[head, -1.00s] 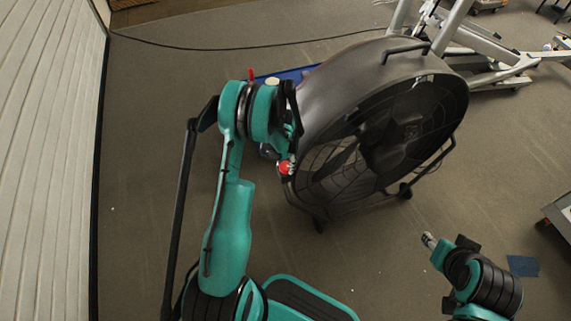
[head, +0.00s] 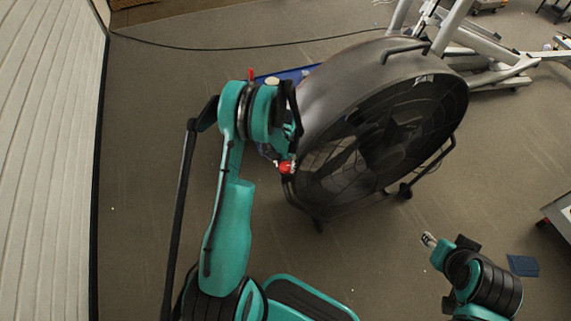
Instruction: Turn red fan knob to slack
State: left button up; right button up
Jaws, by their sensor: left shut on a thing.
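The large black drum fan (head: 385,125) stands on the carpet at the centre right, its grille facing right and toward me. The red knob (head: 286,168) shows at the fan's lower left side. My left gripper (head: 283,161) is at the knob and shut on it; its fingers are mostly hidden behind my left wrist. My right gripper (head: 429,240) is at the lower right, well apart from the fan, and too small to tell open or shut.
A blue object (head: 290,74) lies behind the fan. Grey exercise equipment (head: 490,65) stands at the upper right. A black cable (head: 230,49) runs across the floor at the back. A white slatted wall (head: 45,150) bounds the left.

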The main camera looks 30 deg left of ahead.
aim_at(286, 166)
pick_arm(q)
jog(key=o, duration=0.9)
jog(key=m, duration=1.5)
notch_tip(286, 166, up, 8)
jog(key=p, duration=0.3)
jog(key=shift+p, duration=0.3)
jog(key=s+d+r+n+t, duration=0.1)
jog(key=s+d+r+n, duration=0.1)
jog(key=r, duration=0.4)
jog(key=s+d+r+n+t+b, duration=0.1)
jog(key=s+d+r+n, duration=0.2)
jog(key=r, duration=0.4)
jog(key=s+d+r+n+t, duration=0.1)
jog(key=s+d+r+n, duration=0.1)
jog(key=r, duration=0.4)
jog(key=shift+s+d+r+n+t, duration=0.2)
jog(key=shift+d+n, duration=0.05)
jog(key=shift+d, duration=0.25)
jog(key=shift+s+d+r+n+t, duration=0.15)
jog(key=shift+s+d+n+t, duration=0.1)
jog(key=shift+d, duration=0.25)
